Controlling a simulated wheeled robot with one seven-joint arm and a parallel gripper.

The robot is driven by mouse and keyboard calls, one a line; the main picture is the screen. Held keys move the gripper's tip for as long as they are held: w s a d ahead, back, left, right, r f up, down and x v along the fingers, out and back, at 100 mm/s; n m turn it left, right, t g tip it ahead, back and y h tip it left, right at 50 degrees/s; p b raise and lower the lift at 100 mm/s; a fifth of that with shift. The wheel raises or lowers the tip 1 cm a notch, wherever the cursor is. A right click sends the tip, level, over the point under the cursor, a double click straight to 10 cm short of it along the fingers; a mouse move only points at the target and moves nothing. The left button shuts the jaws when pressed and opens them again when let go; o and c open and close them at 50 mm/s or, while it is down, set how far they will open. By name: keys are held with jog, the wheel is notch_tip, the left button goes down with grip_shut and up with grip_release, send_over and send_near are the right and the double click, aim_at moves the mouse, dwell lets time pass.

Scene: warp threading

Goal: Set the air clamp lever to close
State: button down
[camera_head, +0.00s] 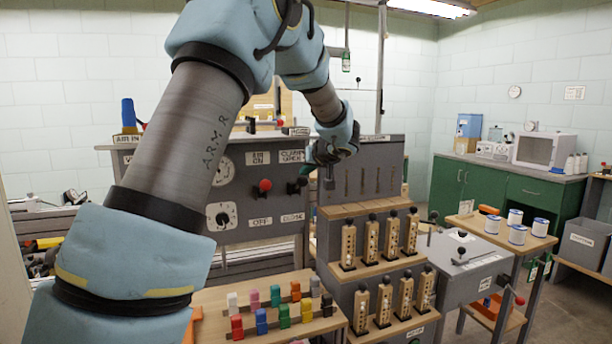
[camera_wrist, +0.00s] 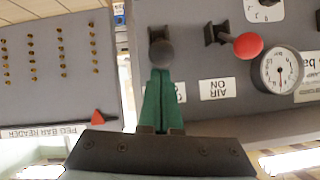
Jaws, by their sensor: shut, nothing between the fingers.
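The clamp lever with a black ball knob (camera_wrist: 162,53) is on the grey panel, between the clamp open and close labels. It also shows in the head view (camera_head: 292,188), partly behind my gripper. My gripper (camera_wrist: 161,73) has green fingers pressed together with nothing between them. In the wrist view, which is upside down, the fingertips reach the knob's edge and partly cover the open label. I cannot tell whether they touch the knob. In the head view my gripper (camera_head: 304,171) is just above the knob, before the panel.
The air lever with a red knob (camera_head: 265,185) sits left of the clamp lever, with a gauge (camera_wrist: 277,70) beside it. The peg bar reader (camera_wrist: 60,60) adjoins the panel. Wooden racks with upright pieces (camera_head: 372,240) and coloured blocks (camera_head: 262,321) stand below.

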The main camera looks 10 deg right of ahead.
aim_at(306, 181)
jog(key=shift+s+f+t+b, duration=0.3)
jog(key=shift+f+b, duration=0.15)
jog(key=shift+b, duration=1.5)
jog(key=f+b, duration=0.1)
jog(key=b, duration=0.4)
jog(key=f+t+b, duration=0.1)
jog(key=b, duration=0.3)
jog(key=shift+s+d+b, duration=0.1)
jog(key=shift+s+b, duration=0.25)
jog(key=shift+s, duration=0.05)
notch_tip(306, 181, down, 10)
jog(key=s+t+y+b, duration=0.1)
jog(key=t+b, duration=0.6)
jog(key=b, duration=3.9)
jog(key=shift+r+y, duration=0.2)
jog(key=shift+y, duration=0.1)
jog(key=shift+f+b, duration=0.3)
jog(key=shift+b, duration=0.05)
jog(key=r+v, duration=0.2)
jog(key=v, duration=0.9)
jog(key=shift+s+d+b, duration=0.3)
jog(key=shift+s+d, duration=0.15)
jog(key=shift+s, duration=0.15)
